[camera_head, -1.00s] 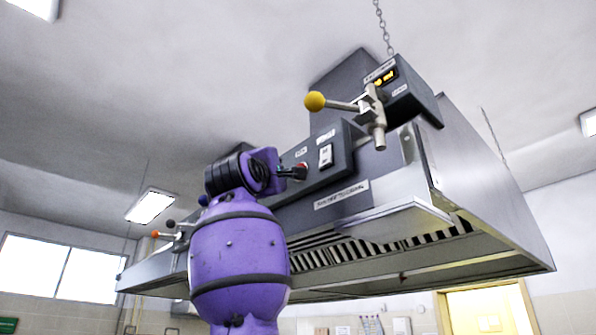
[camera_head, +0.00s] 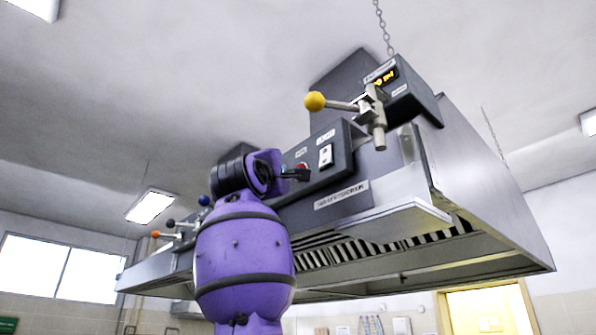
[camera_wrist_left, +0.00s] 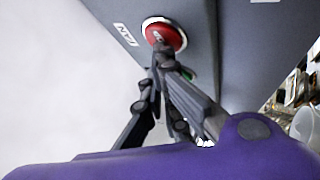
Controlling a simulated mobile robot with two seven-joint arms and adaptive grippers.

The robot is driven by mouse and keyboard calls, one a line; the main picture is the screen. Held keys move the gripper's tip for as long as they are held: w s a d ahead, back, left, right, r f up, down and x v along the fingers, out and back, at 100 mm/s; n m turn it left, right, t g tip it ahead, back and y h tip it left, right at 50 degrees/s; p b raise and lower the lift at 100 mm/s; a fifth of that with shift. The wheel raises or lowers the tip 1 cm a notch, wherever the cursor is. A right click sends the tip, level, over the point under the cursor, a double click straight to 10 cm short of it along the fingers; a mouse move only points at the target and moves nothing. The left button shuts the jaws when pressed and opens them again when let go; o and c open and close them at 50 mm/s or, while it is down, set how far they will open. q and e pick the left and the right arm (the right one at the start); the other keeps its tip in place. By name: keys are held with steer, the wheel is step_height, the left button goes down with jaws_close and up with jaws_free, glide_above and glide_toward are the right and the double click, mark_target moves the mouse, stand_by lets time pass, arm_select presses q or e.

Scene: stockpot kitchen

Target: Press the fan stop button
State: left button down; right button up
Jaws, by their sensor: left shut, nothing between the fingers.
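The red fan stop button (camera_wrist_left: 163,35) sits on the dark control box beside a "FAN" label in the left wrist view. In the head view a bit of the red button (camera_head: 302,166) shows just above my fingertips. A green button (camera_wrist_left: 188,74) is mostly hidden behind my fingers. My left gripper (camera_wrist_left: 161,58) is shut and empty, its tips overlapping the red button's lower edge; I cannot tell whether they touch it. In the head view the left gripper (camera_head: 300,174) is in front of the control box (camera_head: 340,153). My right gripper is out of view.
A white rocker switch (camera_head: 325,155) is right of the buttons. Levers with orange and dark knobs (camera_head: 170,223) stand at the left of the steel hood (camera_head: 480,190). Open air lies left of the box.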

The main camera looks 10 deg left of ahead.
arm_select(q)
steer(key=shift+w+d, duration=0.1)
steer(key=shift+w, duration=0.05)
stand_by(0.5)
steer(key=shift+s+a, duration=0.5)
steer(key=shift+s, duration=0.15)
steer(key=shift+s+a, duration=0.8)
steer(key=shift+s, duration=0.2)
steer(key=shift+s+a, duration=0.75)
steer(key=shift+s, duration=0.25)
